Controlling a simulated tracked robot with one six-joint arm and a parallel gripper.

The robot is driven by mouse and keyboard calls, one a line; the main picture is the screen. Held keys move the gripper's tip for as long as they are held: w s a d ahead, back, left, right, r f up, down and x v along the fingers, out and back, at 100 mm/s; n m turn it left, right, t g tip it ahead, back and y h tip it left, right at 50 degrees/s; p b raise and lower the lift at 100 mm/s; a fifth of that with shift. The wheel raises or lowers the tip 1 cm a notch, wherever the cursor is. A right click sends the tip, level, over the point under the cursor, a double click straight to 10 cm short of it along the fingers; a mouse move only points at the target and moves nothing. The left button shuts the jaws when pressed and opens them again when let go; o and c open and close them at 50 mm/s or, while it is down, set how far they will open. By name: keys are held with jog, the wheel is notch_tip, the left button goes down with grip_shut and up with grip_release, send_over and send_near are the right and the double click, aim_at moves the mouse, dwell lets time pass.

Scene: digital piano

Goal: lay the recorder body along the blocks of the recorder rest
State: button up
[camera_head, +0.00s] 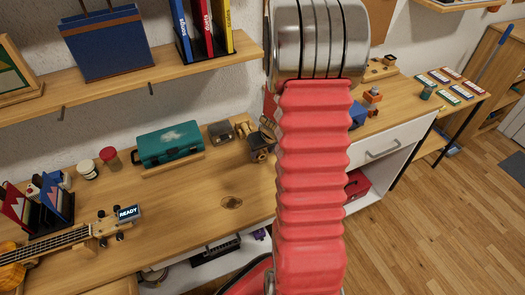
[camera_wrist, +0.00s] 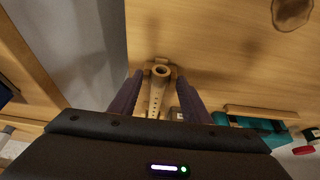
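The pale wooden recorder body (camera_wrist: 157,92) shows in the wrist view, with a row of finger holes and a round open end toward the picture's top. My gripper (camera_wrist: 159,78) is open, with one dark finger on each side of the recorder body and a gap visible on both sides. I cannot tell how far the fingers reach down around it. Brown wood shows beside the round end, and I cannot tell whether it is a block of the recorder rest. In the head view my red arm hides much of this spot, with small brown pieces (camera_head: 243,130) at its left.
A teal case (camera_head: 169,144) stands on the desk (camera_head: 190,192), with a small dark box (camera_head: 221,132) beside it. The desk's front middle is clear. A shelf (camera_head: 150,66) hangs above.

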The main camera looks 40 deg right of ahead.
dwell(0.3)
jog(key=shift+r, duration=3.5)
jog(key=v, duration=1.3)
jog(key=shift+s+a+r, duration=0.1)
jog(key=shift+r, duration=0.25)
